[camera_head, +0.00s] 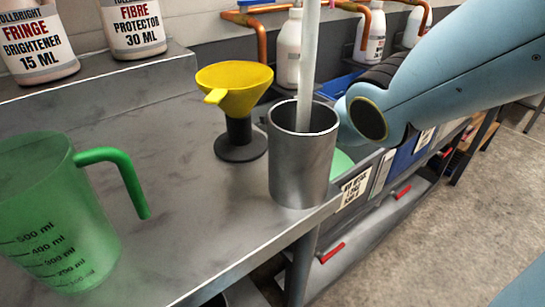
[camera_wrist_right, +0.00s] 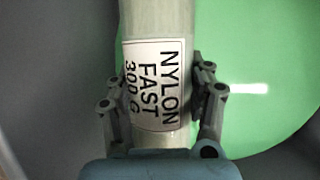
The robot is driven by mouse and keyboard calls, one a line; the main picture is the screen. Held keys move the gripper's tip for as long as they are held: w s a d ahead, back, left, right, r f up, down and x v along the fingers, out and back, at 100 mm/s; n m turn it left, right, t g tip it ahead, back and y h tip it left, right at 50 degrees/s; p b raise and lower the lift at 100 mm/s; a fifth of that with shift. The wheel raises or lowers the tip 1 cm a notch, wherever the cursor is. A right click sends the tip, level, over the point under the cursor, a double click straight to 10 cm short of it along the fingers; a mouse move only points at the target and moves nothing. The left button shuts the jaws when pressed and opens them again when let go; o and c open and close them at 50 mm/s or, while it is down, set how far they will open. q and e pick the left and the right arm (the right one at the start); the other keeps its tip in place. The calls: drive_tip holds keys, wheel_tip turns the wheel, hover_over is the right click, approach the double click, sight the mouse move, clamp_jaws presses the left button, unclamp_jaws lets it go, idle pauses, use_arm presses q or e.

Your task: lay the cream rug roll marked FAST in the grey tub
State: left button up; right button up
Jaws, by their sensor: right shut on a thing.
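The cream rug roll (camera_wrist_right: 158,35), pale grey-green in this light, bears a white label reading NYLON FAST 300 G in the right wrist view. My right gripper (camera_wrist_right: 160,100) is shut on it, one finger on each side of the label. The roll's ends lie outside that view. In the head view my right arm reaches in from the right, and the gripper and held roll are hidden behind a metal cylinder. A grey tub (camera_head: 378,177) with a white label, its print too small to read surely, stands beyond the bench edge; its inside is mostly hidden. My left gripper is not in view.
The metal cylinder (camera_head: 300,170) stands at the bench edge with a pale rod (camera_head: 309,60) in it. A yellow funnel (camera_head: 235,90) and a green jug (camera_head: 60,210) stand left. A green thing (camera_head: 341,166) shows behind the cylinder. A blue bin (camera_head: 405,155) adjoins the tub.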

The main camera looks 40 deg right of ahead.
use_arm(q)
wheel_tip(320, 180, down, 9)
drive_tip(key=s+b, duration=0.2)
drive_tip(key=b, duration=0.6)
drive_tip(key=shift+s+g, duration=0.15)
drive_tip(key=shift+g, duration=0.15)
use_arm(e)
wheel_tip(320, 180, down, 10)
drive_tip(key=shift+f, duration=0.1)
drive_tip(key=shift+f, duration=0.15)
drive_tip(key=o, duration=1.4)
drive_tip(key=shift+o, duration=0.5)
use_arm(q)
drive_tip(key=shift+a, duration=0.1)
use_arm(e)
drive_tip(key=shift+s+f, duration=0.1)
drive_tip(key=shift+v, duration=0.85)
drive_tip(key=v, duration=1)
drive_tip(key=shift+r, duration=0.2)
